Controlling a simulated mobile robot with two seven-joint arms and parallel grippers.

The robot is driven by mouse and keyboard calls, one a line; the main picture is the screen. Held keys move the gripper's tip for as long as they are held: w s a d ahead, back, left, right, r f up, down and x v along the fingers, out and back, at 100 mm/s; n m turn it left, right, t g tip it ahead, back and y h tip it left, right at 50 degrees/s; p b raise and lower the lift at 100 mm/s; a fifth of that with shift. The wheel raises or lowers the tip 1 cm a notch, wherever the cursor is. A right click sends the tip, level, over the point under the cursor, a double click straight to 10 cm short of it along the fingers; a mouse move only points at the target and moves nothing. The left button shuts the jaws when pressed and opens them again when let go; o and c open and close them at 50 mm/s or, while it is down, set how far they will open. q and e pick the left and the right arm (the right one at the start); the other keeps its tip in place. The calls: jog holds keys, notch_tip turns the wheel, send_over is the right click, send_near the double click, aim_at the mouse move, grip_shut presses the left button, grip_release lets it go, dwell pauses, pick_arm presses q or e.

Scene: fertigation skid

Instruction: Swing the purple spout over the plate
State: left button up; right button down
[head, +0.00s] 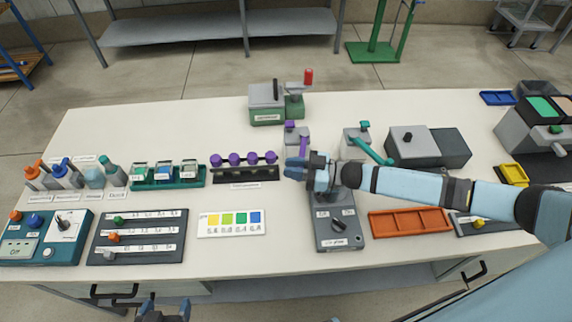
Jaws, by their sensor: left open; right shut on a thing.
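The purple spout (303,151) comes off a grey block (297,133) with a purple knob on top, near the middle of the table. It points toward the front, and its near end is hidden by my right gripper (292,168). My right gripper, reaching in from the right, is shut at that near end and appears to hold the spout. The plate seems to be on the dark grey scale-like unit (333,232) in front; my wrist covers much of its top. My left gripper (165,312) is open and empty at the bottom edge, off the table's front.
A teal spout (375,150) on a grey block stands just right of the purple one. A rack of purple knobs (245,160) lies to the left. An orange tray (410,221) lies right of the scale-like unit. Behind stands a grey-green machine (267,103).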

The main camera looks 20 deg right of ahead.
jog(key=c, duration=1)
grip_release()
jog(key=shift+d, duration=0.1)
jog(key=p+v, duration=0.2)
jog(key=v, duration=1.1)
jog(key=shift+s+d, duration=0.25)
